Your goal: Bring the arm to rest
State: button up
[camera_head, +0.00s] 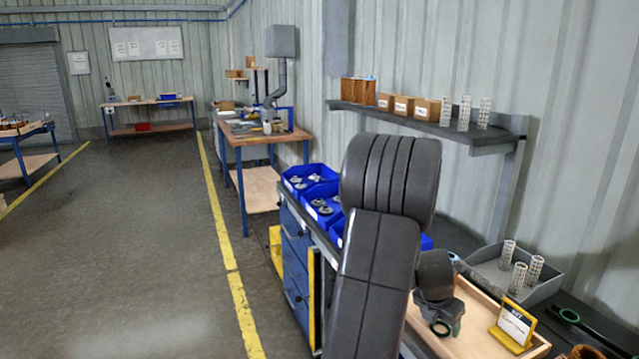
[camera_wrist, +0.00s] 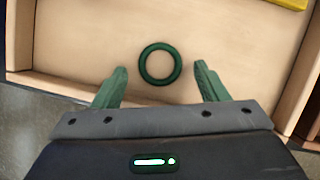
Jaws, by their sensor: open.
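My arm crosses the middle of the head view, and my gripper (camera_head: 440,322) hangs low over the left part of the light wooden tray (camera_head: 470,342). In the wrist view my gripper (camera_wrist: 161,68) has its two green fingers spread wide with nothing between them in their grip. A dark green ring (camera_wrist: 143,64) lies flat on the tray floor, just ahead of and between the fingers, apart from both. The ring (camera_head: 440,335) also shows under my gripper in the head view.
A yellow-framed sign (camera_head: 516,325) stands in the tray. Blue bins (camera_head: 312,178) stand beyond my arm. A wall shelf (camera_head: 440,130) is above. Floor at left is clear.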

jog(key=shift+w+d+f, duration=0.15)
jog(key=shift+w+f, duration=0.05)
jog(key=shift+f, duration=0.1)
jog(key=shift+r+p, duration=0.4)
jog(key=shift+r, duration=1.3)
